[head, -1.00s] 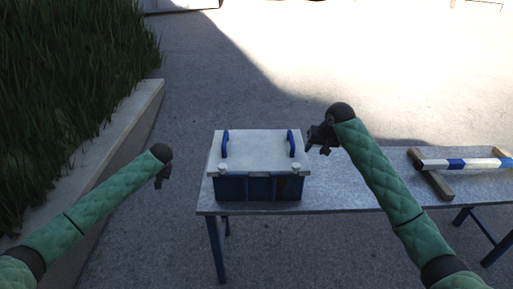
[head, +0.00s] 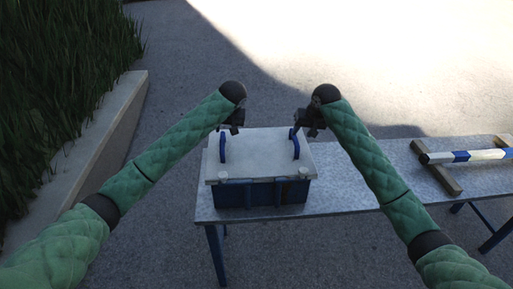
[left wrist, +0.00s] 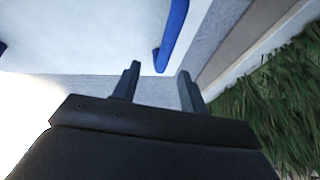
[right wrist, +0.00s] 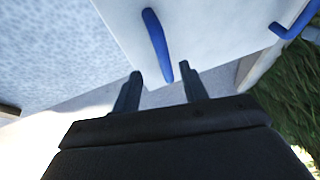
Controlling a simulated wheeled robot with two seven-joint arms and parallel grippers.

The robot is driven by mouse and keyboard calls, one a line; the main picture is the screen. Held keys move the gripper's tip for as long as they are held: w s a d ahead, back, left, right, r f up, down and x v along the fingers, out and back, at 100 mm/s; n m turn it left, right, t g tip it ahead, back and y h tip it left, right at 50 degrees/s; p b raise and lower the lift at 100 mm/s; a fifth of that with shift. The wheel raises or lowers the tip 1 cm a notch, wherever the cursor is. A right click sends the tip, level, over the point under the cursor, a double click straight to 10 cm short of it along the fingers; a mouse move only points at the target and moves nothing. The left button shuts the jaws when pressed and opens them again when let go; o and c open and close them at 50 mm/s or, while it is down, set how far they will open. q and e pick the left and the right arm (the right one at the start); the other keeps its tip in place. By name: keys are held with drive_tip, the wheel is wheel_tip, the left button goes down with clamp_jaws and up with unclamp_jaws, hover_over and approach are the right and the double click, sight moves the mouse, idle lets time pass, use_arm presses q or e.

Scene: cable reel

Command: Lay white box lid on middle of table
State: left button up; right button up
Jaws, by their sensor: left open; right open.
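The white box lid (head: 258,158) lies on a blue box (head: 262,194) at the left end of the table (head: 350,190). Two blue handles stand up on the lid, the left handle (head: 222,147) and the right handle (head: 295,145). My left gripper (head: 236,128) is open near the far end of the left handle; in the left wrist view its fingers (left wrist: 155,85) are apart, with the handle just beyond them. My right gripper (head: 305,130) is open beside the far end of the right handle; in the right wrist view that handle (right wrist: 157,45) reaches between its fingers (right wrist: 162,88).
A blue-and-white striped bar (head: 465,156) rests on a wooden support (head: 435,168) at the right of the table. The table between the box and the support is clear. A low concrete wall (head: 95,145) with grass (head: 60,90) stands at the left.

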sight(223, 136)
use_arm(q)
drive_tip(key=x, duration=0.7)
drive_tip(key=shift+a+f, duration=0.3)
use_arm(e)
drive_tip(key=x, duration=0.7)
drive_tip(key=shift+a+f, duration=0.25)
drive_tip(key=shift+f, duration=0.05)
use_arm(q)
drive_tip(key=shift+s, duration=0.1)
clamp_jaws()
use_arm(e)
clamp_jaws()
drive_tip(key=shift+w+r, duration=0.1)
